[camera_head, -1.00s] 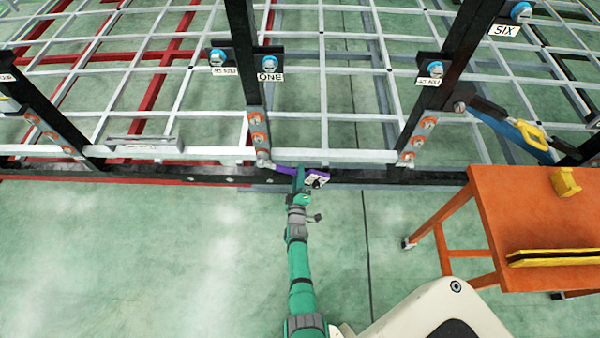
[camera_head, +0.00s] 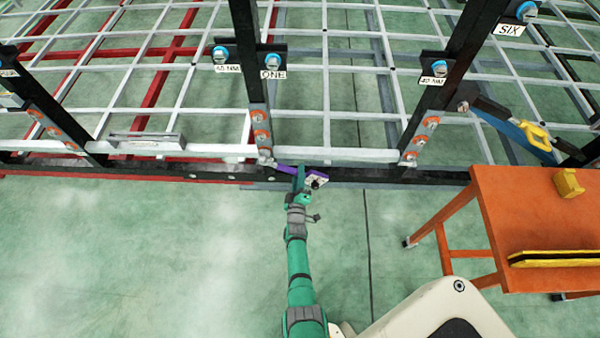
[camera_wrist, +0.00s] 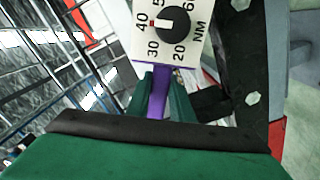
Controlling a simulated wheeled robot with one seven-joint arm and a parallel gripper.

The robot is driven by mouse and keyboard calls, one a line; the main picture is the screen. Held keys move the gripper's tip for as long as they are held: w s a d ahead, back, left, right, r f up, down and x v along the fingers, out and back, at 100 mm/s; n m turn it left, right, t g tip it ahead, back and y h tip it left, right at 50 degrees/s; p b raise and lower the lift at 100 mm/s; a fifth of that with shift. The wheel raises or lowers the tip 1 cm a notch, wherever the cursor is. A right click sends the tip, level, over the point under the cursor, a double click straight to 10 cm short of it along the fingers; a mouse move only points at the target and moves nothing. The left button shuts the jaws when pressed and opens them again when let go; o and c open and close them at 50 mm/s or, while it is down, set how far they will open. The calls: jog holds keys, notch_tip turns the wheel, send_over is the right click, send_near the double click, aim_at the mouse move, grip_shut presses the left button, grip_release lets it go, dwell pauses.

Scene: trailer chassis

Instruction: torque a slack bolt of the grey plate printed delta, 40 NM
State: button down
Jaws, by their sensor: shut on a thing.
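My gripper (camera_head: 301,190) is shut on a purple torque wrench (camera_head: 290,169). Its purple handle (camera_wrist: 157,103) is between the green fingers in the wrist view. The wrench's white dial plate (camera_wrist: 174,52) has a black knob and NM numbers; a red mark is beside 40. The wrench's far end reaches the foot of a grey plate (camera_head: 259,118) on the post labelled ONE, near its lowest bolt (camera_head: 265,153); I cannot tell whether they touch. Orange-ringed bolts sit above. Other grey plates are on the right post (camera_head: 420,136) and left post (camera_head: 50,126). No delta print is readable.
Blue-headed fittings (camera_head: 221,53) hang by labels; one near the right post reads 40 NM (camera_head: 433,81). An orange table (camera_head: 530,215) with yellow items stands at right. The black chassis rail (camera_head: 400,176) runs across. Green floor at left is free.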

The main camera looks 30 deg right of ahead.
jog(key=shift+r, duration=0.3)
jog(key=shift+s+d+r+n, duration=0.15)
jog(key=shift+s+r+n, duration=0.05)
jog(key=shift+n, duration=0.1)
jog(key=shift+v, duration=2.9)
jog(key=shift+f, duration=0.1)
